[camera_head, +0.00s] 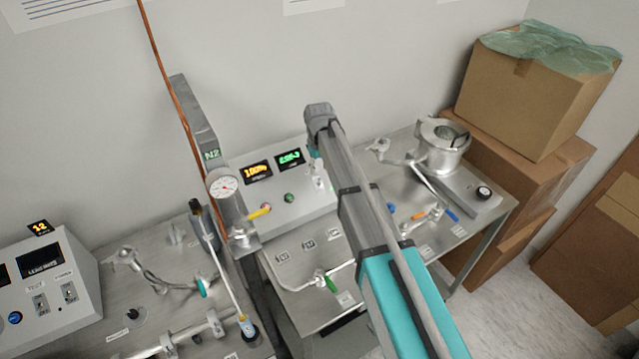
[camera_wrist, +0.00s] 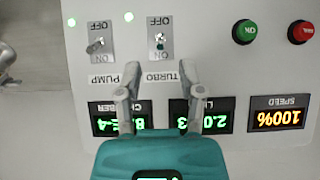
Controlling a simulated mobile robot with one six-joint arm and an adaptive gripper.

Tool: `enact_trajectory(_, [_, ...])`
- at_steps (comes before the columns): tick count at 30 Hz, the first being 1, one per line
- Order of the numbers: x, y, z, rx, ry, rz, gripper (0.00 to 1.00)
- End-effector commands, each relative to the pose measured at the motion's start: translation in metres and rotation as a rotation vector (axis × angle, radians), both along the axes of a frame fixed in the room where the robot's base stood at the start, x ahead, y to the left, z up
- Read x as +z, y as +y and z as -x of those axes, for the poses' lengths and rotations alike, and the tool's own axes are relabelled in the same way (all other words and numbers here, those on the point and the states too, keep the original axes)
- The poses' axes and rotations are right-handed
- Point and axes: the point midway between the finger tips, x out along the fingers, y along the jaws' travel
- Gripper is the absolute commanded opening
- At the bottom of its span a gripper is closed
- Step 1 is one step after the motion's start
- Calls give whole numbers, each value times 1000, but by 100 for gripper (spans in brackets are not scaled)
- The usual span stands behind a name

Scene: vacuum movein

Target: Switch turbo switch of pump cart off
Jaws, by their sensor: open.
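The turbo switch (camera_wrist: 160,42) is a small toggle on a grey plate on the pump cart's pale control panel (camera_wrist: 225,65). The wrist view shows it upside down, with OFF above and ON below. I cannot tell clearly which way its lever leans. I see no contact with the lever. In the head view my arm (camera_head: 350,190) reaches over the cart and hides part of the panel.
The pump switch (camera_wrist: 97,44) is left of the turbo switch in the wrist view. A green button (camera_wrist: 245,32) and a red button (camera_wrist: 300,32) are to the right. Cardboard boxes (camera_head: 530,90) stand at the right. A gas post with a gauge (camera_head: 224,186) rises left of the panel.

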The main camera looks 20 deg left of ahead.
Motion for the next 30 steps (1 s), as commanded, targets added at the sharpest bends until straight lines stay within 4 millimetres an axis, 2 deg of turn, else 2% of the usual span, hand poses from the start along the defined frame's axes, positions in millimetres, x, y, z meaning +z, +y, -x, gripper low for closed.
enact_trajectory(1, [-8, 0, 0, 0, 0, 0, 50])
enact_trajectory(15, [-42, 0, 0, 1, 0, 0, 50])
enact_trajectory(30, [-51, 1, 0, 1, 0, 0, 50])
